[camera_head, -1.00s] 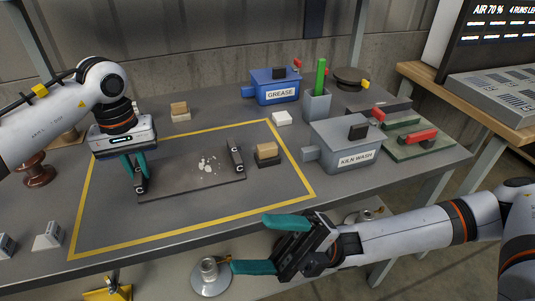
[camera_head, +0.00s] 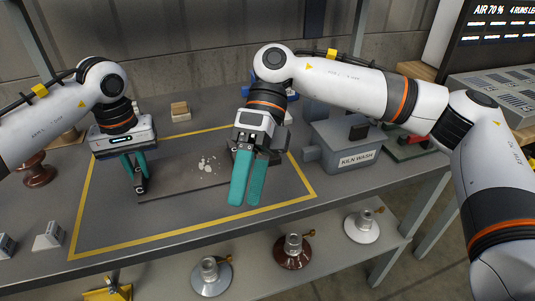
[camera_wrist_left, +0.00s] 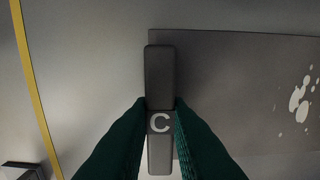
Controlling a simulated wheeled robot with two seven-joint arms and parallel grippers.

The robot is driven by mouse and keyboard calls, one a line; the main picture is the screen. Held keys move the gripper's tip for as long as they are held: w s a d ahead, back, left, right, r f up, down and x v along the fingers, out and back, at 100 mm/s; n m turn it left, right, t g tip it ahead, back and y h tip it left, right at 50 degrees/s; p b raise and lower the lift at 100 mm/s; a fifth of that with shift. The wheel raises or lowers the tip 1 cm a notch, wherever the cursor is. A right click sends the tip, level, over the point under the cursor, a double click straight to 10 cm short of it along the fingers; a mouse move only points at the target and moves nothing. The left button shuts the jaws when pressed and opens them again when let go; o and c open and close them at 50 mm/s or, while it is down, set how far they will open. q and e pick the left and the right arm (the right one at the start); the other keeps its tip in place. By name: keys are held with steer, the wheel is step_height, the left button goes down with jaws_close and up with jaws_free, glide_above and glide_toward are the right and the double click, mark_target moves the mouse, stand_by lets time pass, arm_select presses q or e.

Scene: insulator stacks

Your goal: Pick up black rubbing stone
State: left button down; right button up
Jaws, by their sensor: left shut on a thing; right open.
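My left gripper (camera_head: 137,170) is shut on a dark bar marked C (camera_wrist_left: 159,75) at the left edge of a thin dark plate (camera_head: 180,183). The left wrist view shows its teal fingers on both sides of the bar. My right gripper (camera_head: 247,182) is open, its teal fingers pointing down over the right end of the plate. The black block with a tan top, perhaps the rubbing stone, is hidden behind my right gripper and wrist. The second bar at the plate's right end is mostly hidden too.
White flakes (camera_head: 207,166) lie on the plate inside a yellow outline (camera_head: 85,203). A tan block (camera_head: 180,107) stands at the back. The kiln wash box (camera_head: 343,145) is to the right. Insulators (camera_head: 294,250) stand on the lower shelf.

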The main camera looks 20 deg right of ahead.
steer(key=w+d+r+m+t+h, duration=0.25)
steer(key=w+d+m+t, duration=0.2)
steer(key=w, duration=0.25)
steer(key=w+d+r+m+t+h, duration=0.2)
steer(key=w+d+m+t+h, duration=0.15)
steer(key=w+m, duration=0.35)
steer(key=shift+n, duration=0.45)
steer(key=f, duration=0.5)
steer(key=shift+w+d+f, duration=0.35)
steer(key=shift+w+f, duration=0.05)
steer(key=shift+w+a+f, duration=0.1)
steer(key=shift+w+f, duration=0.05)
steer(key=shift+f, duration=1.4)
steer(key=shift+w+a+f, duration=0.1)
steer(key=shift+w+f, duration=0.05)
steer(key=shift+f, duration=1.35)
steer(key=shift+c, duration=0.5)
steer(key=c, duration=1.1)
step_height(320, 180, up, 10)
steer(key=shift+r, duration=0.1)
steer(key=shift+c, duration=0.2)
